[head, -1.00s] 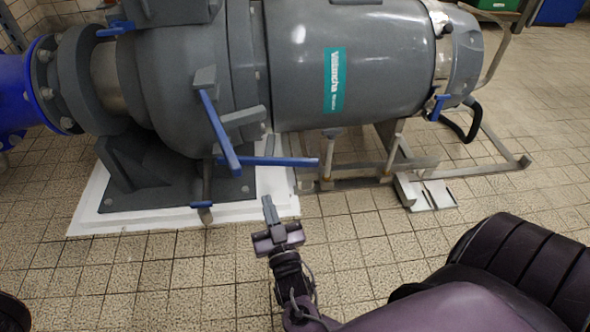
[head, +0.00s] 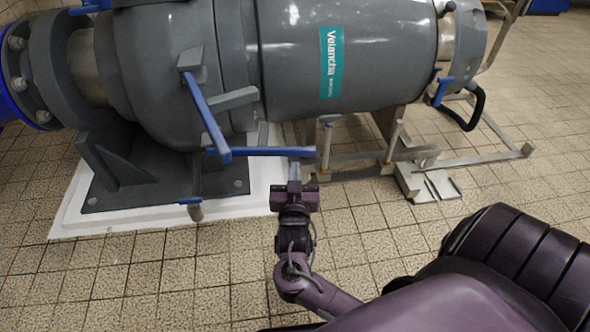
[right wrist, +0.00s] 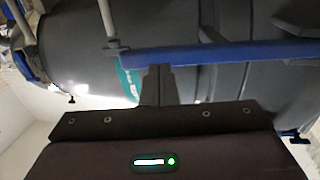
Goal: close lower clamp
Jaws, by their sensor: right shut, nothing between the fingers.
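A grey pump (head: 290,60) carries several blue handles. A long blue lever (head: 206,115) slants down across its left part. Near its lower end a blue bar (head: 270,151) sticks out level to the right. I cannot tell for certain which is the lower clamp. My right gripper (head: 294,172) is shut and empty, its fingertips just below the bar's right end. In the right wrist view the fingers (right wrist: 158,82) point at the blue bar (right wrist: 230,52); contact is unclear. My left gripper is out of view.
A white plinth (head: 75,215) lies under the pump's foot. A metal frame (head: 470,160) supports the motor end at right. Another blue handle (head: 441,92) with a black hose (head: 470,118) is at the right. The tiled floor in front is clear.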

